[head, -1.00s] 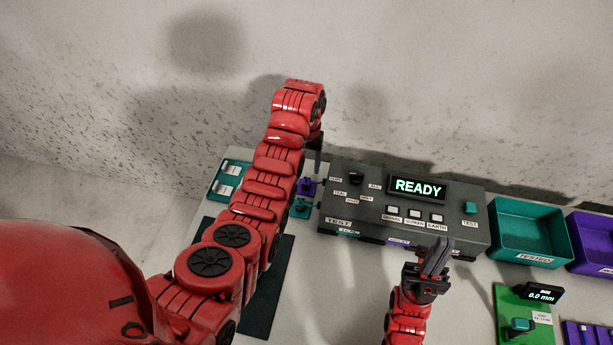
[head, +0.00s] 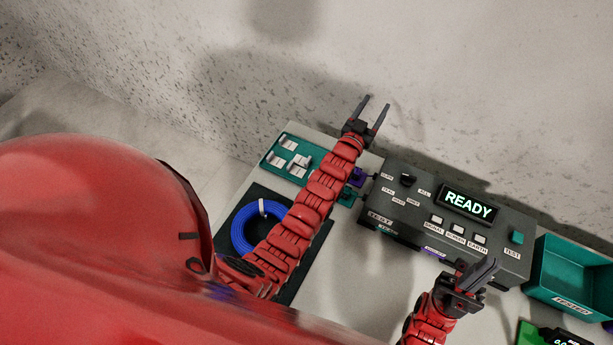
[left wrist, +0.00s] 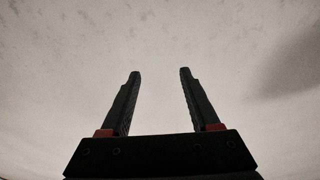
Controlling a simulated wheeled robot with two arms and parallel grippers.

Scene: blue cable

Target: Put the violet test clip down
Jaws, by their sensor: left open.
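The violet test clip (head: 357,178) sits at the left side of the tester (head: 450,215), partly hidden behind my left arm. The teal clip (head: 347,197) is just below it. My left gripper (head: 374,108) is open and empty, raised beyond the clips toward the back wall and apart from them. In the left wrist view its two fingers (left wrist: 158,98) stand apart with only pale surface between them. My right gripper (head: 475,273) is in front of the tester's lower right edge; its fingers look close together, but their gap is unclear.
A blue cable coil (head: 240,235) lies on a dark mat (head: 312,262), partly under my left arm. A teal tray with white pieces (head: 273,157) is at the back left. A teal bin (head: 540,262) stands right of the tester, whose display reads READY.

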